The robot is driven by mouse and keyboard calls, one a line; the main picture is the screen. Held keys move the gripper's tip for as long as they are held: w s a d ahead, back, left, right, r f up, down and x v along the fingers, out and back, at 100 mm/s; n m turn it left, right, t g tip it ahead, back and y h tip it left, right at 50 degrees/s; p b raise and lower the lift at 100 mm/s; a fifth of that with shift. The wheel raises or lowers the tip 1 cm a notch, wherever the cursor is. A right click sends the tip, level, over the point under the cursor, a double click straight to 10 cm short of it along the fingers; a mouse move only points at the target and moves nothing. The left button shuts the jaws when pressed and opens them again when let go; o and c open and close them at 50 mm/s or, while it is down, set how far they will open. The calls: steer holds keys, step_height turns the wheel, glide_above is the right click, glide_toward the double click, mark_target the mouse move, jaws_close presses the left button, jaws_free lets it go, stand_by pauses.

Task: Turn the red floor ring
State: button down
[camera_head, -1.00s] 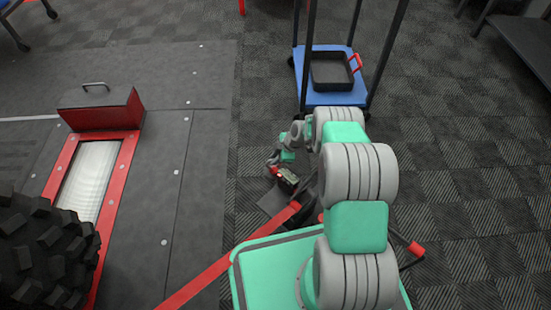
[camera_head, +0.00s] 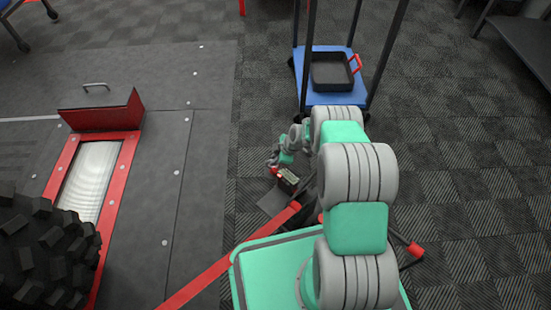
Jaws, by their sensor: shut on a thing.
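The red floor ring (camera_head: 275,170) shows only as a small red patch low at my fingertips, beside a dark ratchet-like block (camera_head: 288,181). Most of its outline is too small or hidden to make out. My gripper (camera_head: 273,165) is at the end of my arm, low over the floor left of the arm, and is shut on the ring. The fingers are small in this view and their exact hold is hard to see.
A blue cart (camera_head: 330,97) with a black tray stands behind.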

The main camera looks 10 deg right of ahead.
steer(key=m, duration=0.2)
steer(key=m+t+h, duration=0.1)
steer(key=m, duration=0.1)
steer(key=shift+s+a+p, duration=0.15)
steer(key=shift+a+p, duration=0.05)
steer(key=shift+p, duration=0.2)
steer(key=m+h, duration=0.2)
steer(key=m, duration=0.2)
steer(key=shift+a+t, duration=0.15)
steer(key=shift+t, duration=0.25)
steer(key=shift+m, duration=0.3)
steer(key=c, duration=1.4)
jaws_free()
steer(key=p+v, duration=0.4)
steer(key=v, duration=0.3)
steer(key=shift+s+r, duration=0.15)
steer(key=shift+r, duration=0.2)
